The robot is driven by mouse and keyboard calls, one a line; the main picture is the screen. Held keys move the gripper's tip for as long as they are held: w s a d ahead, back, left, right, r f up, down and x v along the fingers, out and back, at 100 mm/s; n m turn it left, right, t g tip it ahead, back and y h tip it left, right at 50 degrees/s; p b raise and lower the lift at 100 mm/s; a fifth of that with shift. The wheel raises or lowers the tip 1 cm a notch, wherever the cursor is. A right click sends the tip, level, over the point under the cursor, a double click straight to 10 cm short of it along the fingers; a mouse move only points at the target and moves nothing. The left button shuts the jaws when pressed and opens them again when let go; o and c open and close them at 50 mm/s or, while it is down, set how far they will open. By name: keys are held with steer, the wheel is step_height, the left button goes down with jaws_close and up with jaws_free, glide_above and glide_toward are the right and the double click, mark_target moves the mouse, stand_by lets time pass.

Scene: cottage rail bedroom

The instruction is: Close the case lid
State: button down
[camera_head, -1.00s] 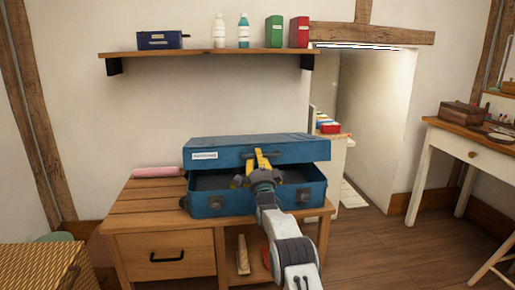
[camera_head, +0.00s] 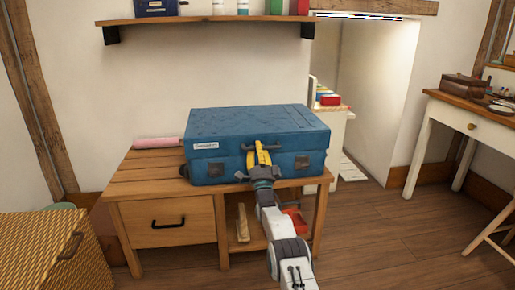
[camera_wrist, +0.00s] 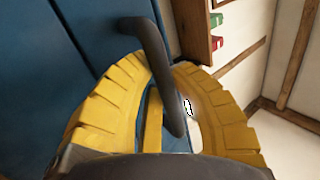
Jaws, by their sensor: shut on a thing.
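The blue case (camera_head: 225,169) sits on the wooden bench, with its lid (camera_head: 255,124) lying down flush or nearly flush on the body. Whether a thin gap is left at the seam I cannot tell. A white label is on the lid's front left. My gripper (camera_head: 258,153) is at the front middle of the case, its yellow fingers shut on the dark lid handle (camera_head: 282,143). In the wrist view the handle (camera_wrist: 158,65) runs between the two yellow fingers (camera_wrist: 165,95), with blue case surface behind it.
The bench (camera_head: 150,193) has a drawer and an open shelf holding a wooden piece (camera_head: 242,222) and a red item (camera_head: 295,218). A pink roll (camera_head: 158,142) lies left of the case. A wall shelf (camera_head: 205,18) is above. A wicker chest (camera_head: 55,245) stands front left.

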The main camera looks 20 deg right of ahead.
steer(key=shift+f, duration=0.55)
steer(key=c, duration=1.3)
jaws_free()
steer(key=shift+r, duration=0.1)
steer(key=shift+s, duration=0.1)
steer(key=v, duration=1.2)
steer(key=shift+r, duration=0.1)
